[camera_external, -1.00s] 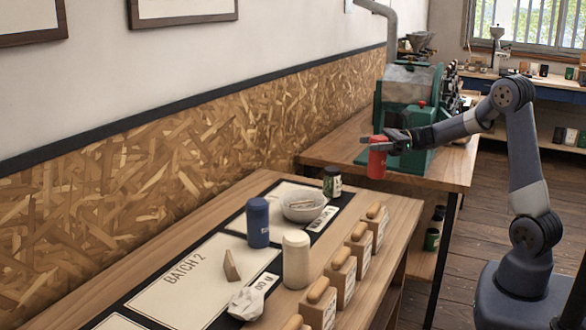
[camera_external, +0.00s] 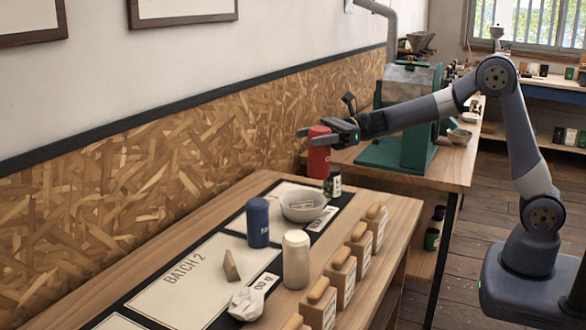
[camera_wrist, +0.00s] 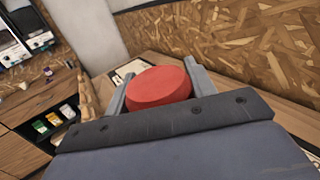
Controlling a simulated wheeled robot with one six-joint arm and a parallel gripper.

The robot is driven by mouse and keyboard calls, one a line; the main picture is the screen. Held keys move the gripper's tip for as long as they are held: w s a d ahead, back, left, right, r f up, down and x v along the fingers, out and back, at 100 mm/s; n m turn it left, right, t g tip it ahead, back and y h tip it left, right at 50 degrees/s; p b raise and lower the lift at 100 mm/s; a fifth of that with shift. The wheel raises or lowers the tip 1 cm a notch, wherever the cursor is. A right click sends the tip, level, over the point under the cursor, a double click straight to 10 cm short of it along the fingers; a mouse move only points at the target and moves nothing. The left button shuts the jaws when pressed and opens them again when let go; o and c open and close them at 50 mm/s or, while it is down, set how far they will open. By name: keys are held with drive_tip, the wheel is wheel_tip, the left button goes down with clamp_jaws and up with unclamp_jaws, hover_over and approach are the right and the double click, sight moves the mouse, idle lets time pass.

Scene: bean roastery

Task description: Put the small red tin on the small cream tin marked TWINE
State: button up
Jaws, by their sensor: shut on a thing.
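The red tin (camera_external: 319,158) is in my gripper (camera_external: 322,133), held upright. It appears just above and left of a small dark green jar in the external view. In the wrist view the tin's red top (camera_wrist: 158,86) sits between the two grey fingers of my gripper (camera_wrist: 156,82). A cream tin (camera_external: 296,262) stands upright on the near bench, nearer the camera than my gripper and apart from it. No marking on it can be read from here. Its top looks clear.
A blue tin (camera_external: 257,222) stands beside the cream tin. A bowl (camera_external: 302,206) and the dark green jar (camera_external: 332,183) stand farther back. A crumpled white bag (camera_external: 248,302), a small wedge (camera_external: 231,266) and a row of wooden blocks (camera_external: 341,275) surround the cream tin.

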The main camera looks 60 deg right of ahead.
drive_tip(key=s+a+r+n+g+y+p, duration=0.1)
drive_tip(key=s+a+r+p, duration=0.15)
drive_tip(key=a, duration=0.85)
drive_tip(key=s+a+r+n+g+y+p, duration=0.1)
drive_tip(key=s+a+r+g, duration=0.15)
drive_tip(key=a, duration=0.85)
wheel_tip(320, 180, down, 10)
drive_tip(key=p, duration=0.1)
drive_tip(key=shift+w+r, duration=0.2)
drive_tip(key=shift+f+t, duration=0.1)
drive_tip(key=shift+t, duration=0.15)
drive_tip(key=o, duration=1.1)
drive_tip(key=shift+o, duration=0.2)
